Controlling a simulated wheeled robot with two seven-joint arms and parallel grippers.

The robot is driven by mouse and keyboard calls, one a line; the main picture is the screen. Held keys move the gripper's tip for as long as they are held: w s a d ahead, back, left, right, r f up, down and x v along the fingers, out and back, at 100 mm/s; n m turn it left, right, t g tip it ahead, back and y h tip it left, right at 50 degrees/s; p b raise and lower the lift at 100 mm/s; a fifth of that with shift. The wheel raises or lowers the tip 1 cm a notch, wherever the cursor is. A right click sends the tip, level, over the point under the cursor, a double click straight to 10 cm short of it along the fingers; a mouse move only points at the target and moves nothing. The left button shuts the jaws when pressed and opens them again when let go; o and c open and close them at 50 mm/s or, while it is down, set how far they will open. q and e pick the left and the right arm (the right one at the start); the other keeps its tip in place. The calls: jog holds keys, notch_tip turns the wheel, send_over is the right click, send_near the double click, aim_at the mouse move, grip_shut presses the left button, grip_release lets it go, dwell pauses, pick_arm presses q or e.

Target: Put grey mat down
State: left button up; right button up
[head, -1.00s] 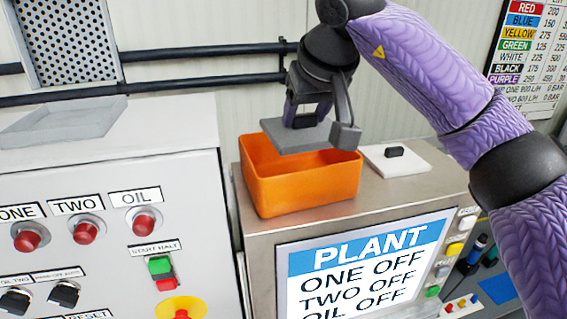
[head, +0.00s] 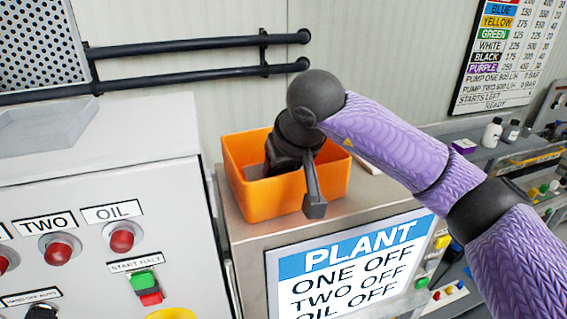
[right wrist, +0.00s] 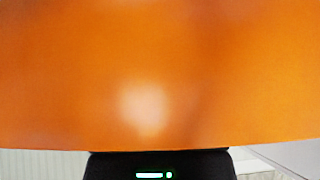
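My right gripper (head: 282,165) reaches down into an orange bin (head: 275,204) that stands on top of the plant display cabinet. I cannot tell whether the mat rests on the bin floor or is held. In the right wrist view the orange bin wall (right wrist: 150,60) fills most of the picture. My left gripper is not in view.
A grey control cabinet (head: 90,180) with red lamps and buttons stands at the left, with a shallow grey tray (head: 45,125) on top. The plant screen (head: 345,260) is below the bin. Shelves with small bottles (head: 491,133) are at the right. Dark pipes (head: 190,80) run behind.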

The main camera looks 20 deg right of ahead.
jog(key=o, duration=0.4)
jog(key=shift+w, duration=0.1)
jog(key=shift+r, duration=0.3)
jog(key=b+v, duration=0.1)
jog(key=v, duration=1)
jog(key=shift+s+r, duration=0.3)
